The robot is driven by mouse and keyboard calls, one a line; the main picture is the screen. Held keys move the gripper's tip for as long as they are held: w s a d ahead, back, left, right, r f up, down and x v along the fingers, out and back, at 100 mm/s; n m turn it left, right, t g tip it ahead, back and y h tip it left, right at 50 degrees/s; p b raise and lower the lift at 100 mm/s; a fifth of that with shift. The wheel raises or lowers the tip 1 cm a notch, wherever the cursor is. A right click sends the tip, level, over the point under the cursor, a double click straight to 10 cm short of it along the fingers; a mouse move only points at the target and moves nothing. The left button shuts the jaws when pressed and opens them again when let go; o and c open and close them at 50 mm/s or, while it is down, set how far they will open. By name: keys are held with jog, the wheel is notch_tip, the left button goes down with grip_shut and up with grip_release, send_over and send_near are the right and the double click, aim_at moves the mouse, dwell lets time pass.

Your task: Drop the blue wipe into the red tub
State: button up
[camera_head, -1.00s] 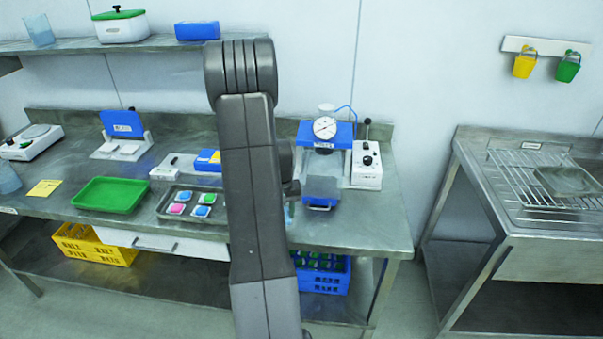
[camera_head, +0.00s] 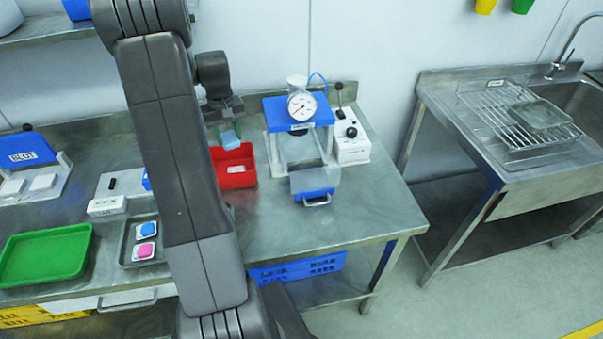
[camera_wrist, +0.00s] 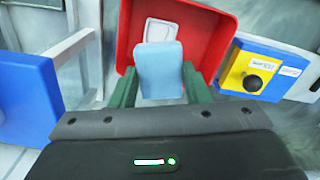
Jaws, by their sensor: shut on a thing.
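The blue wipe (camera_head: 230,139) is held in my gripper (camera_head: 222,136), whose jaws are shut on it. In the wrist view the wipe (camera_wrist: 160,70) sits between the two green fingers of my gripper (camera_wrist: 160,88). The red tub (camera_head: 236,178) stands on the bench just below the wipe in the head view. In the wrist view the red tub (camera_wrist: 205,28) lies behind the wipe, with a pale labelled piece at its inner floor. The wipe overlaps the tub's opening there; its exact height above the tub is hard to tell.
A blue press with a dial gauge (camera_head: 301,108) stands right of the tub, with a white control box (camera_head: 350,143) beside it. A green tray (camera_head: 46,254) and a grey tray with coloured pads (camera_head: 128,252) are left. The front right bench is clear.

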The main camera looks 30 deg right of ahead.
jog(key=shift+f+b, duration=1.6)
jog(key=shift+f, duration=1.2)
jog(key=o, duration=1)
jog(key=shift+r, duration=0.2)
notch_tip(320, 180, up, 14)
jog(key=shift+f+b, duration=0.2)
jog(key=shift+b, duration=0.6)
jog(key=shift+f, duration=0.15)
